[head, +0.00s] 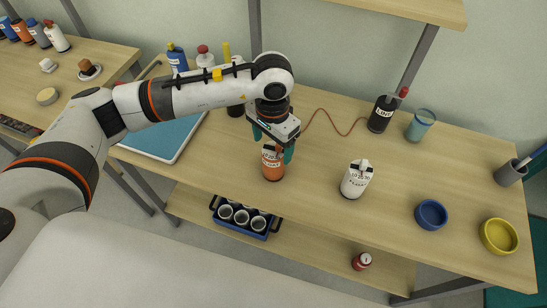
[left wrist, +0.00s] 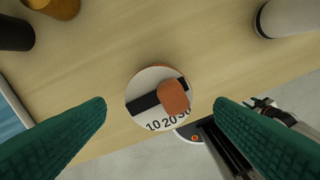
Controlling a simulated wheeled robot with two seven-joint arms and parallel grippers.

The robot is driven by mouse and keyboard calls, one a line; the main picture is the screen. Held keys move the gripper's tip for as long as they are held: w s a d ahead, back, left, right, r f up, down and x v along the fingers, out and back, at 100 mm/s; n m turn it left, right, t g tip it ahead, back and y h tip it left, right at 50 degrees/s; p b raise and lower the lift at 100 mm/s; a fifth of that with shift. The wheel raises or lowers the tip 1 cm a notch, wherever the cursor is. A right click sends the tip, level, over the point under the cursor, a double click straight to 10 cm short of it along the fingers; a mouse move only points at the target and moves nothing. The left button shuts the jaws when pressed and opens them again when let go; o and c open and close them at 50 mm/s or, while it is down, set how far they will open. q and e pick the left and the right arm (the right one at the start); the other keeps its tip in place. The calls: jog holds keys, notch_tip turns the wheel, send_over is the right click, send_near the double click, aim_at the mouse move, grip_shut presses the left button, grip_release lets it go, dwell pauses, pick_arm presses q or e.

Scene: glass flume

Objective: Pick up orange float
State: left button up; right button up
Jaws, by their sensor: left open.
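The orange float (head: 272,167) stands upright on the wooden bench in the head view, below my left gripper. It has a pale label, and its upper part is partly hidden by the gripper. In the left wrist view its round top (left wrist: 140,89) shows white with a black stripe, an orange knob and printed numbers. My left gripper (head: 272,146) is open and points down over the float. In the left wrist view the green fingers (left wrist: 161,103) lie on either side of the float's top, with gaps on both sides. My right gripper is not in view.
A white float (head: 355,181) stands to the right. A blue-topped tray (head: 165,137) lies left. A blue crate of cups (head: 229,227) sits below.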

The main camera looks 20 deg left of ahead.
aim_at(274, 150)
pick_arm(q)
jog(key=f+p, duration=0.1)
jog(key=f, duration=0.2)
jog(key=f+p, duration=0.1)
jog(key=shift+w+d+f+p, duration=0.1)
jog(key=shift+w+f+p, duration=0.2)
jog(key=shift+f, duration=0.4)
jog(key=c, duration=1.1)
jog(key=shift+r, duration=0.1)
